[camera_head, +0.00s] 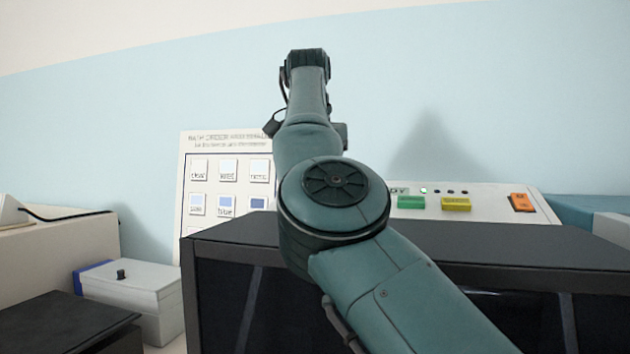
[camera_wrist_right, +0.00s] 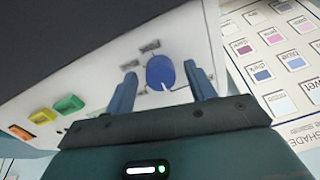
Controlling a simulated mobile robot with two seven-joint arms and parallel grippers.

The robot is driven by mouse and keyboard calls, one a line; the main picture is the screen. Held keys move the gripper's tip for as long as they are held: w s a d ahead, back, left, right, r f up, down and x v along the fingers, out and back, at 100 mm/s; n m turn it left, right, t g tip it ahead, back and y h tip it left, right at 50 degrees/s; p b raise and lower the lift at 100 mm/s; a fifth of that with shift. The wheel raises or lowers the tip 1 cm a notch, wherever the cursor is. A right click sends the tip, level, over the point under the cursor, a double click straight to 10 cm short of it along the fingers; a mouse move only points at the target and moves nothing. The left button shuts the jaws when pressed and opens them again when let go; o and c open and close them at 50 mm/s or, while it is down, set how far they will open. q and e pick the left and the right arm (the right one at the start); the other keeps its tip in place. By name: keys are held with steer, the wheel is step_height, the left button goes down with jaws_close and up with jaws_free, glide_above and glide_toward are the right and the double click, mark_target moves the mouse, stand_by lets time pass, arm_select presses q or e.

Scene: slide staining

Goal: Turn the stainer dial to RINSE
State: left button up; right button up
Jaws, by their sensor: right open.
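The stainer's blue round dial (camera_wrist_right: 160,72) sits on its white panel (camera_wrist_right: 110,75) in the right wrist view. A short white mark shows at the dial's lower edge in the picture. The small labels around it are too blurred to read. My right gripper (camera_wrist_right: 160,70) is open, with one finger on each side of the dial. I cannot tell whether the fingers touch it. In the head view my right arm hides the dial, and the stainer's panel (camera_head: 490,203) shows only at the right. My left gripper is not in view.
A shade chart (camera_head: 185,165) stands behind at left. A dark-topped cabinet (camera_head: 480,242) is in front. A white box (camera_head: 135,285) stands lower left.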

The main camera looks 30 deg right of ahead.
arm_select(q)
steer(key=p, duration=0.1)
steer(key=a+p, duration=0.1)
steer(key=p, duration=0.1)
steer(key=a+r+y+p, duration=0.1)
steer(key=p, duration=0.1)
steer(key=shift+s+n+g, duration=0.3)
arm_select(e)
steer(key=v, duration=1.3)
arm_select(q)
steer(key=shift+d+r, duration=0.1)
